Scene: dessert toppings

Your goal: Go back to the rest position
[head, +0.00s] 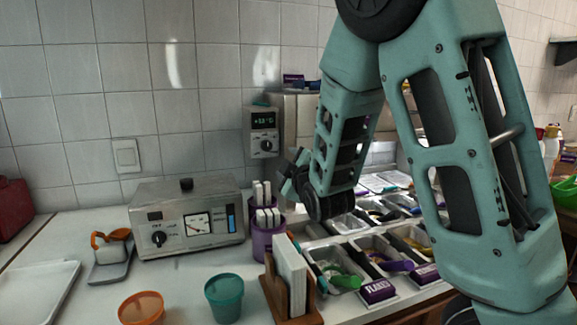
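My gripper (295,180) shows in the head view at the end of my teal arm, in the middle of the picture. It hangs above the counter (75,245), near the purple holder and the topping trays. Its fingers are small, dark and partly hidden by the arm link, so I cannot tell whether they are open or shut. I see no object clearly held in it. My arm is folded in a large bend across the right half of the view.
Topping trays (333,262) with coloured scoops lie below my arm. A metal appliance (187,218), a purple holder (262,240), a wooden holder (290,300), an orange cup (141,308) and a teal cup (224,297) stand left of it. A white tray (40,290) lies far left.

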